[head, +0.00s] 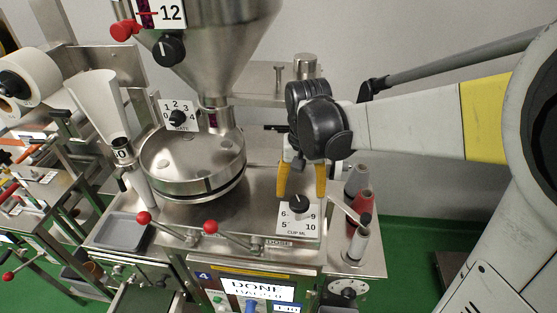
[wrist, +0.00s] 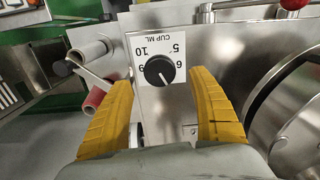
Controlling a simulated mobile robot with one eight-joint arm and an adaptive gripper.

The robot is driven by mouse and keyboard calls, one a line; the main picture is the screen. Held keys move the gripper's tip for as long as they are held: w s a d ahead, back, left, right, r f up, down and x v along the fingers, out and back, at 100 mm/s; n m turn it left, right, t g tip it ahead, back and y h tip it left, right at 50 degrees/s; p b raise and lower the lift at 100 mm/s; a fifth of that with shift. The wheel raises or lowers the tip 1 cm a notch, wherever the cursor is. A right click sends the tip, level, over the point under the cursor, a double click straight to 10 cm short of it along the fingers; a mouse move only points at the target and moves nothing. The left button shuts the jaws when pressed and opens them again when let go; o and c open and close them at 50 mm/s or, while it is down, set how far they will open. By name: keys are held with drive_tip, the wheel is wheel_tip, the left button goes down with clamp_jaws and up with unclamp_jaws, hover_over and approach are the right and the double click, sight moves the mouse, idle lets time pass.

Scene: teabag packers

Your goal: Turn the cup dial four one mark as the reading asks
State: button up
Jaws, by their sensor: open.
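The cup dial (head: 299,203) is a black round knob on a white plate marked CUP ML (head: 298,221). The marks 5, 6, 9 and 10 show in the head view; its far side is hidden by my gripper. In the wrist view the plate is upside down, and the dial (wrist: 159,70) has a white pointer line aimed to the lower right, but I cannot tell its exact mark. My gripper (head: 302,192) has two yellow fingers, apart and pointing down, one to each side of the knob. In the wrist view my gripper (wrist: 162,80) also straddles the knob with gaps on both sides.
Red-knobbed levers (head: 210,227) stand left of the dial. Rolls (head: 361,205) stand close to its right. A gate dial (head: 179,117) and round steel drum (head: 193,165) are farther left.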

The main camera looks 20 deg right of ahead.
sight(299, 202)
wheel_tip(299, 202, down, 4)
drive_tip(key=shift+f+b, duration=0.1)
drive_tip(key=shift+b, duration=0.2)
drive_tip(key=c, duration=1.2)
drive_tip(key=shift+n, duration=0.3)
drive_tip(key=n, duration=0.4)
drive_tip(key=shift+b, duration=0.35)
drive_tip(key=shift+a+n, duration=0.1)
drive_tip(key=shift+n, duration=2.6)
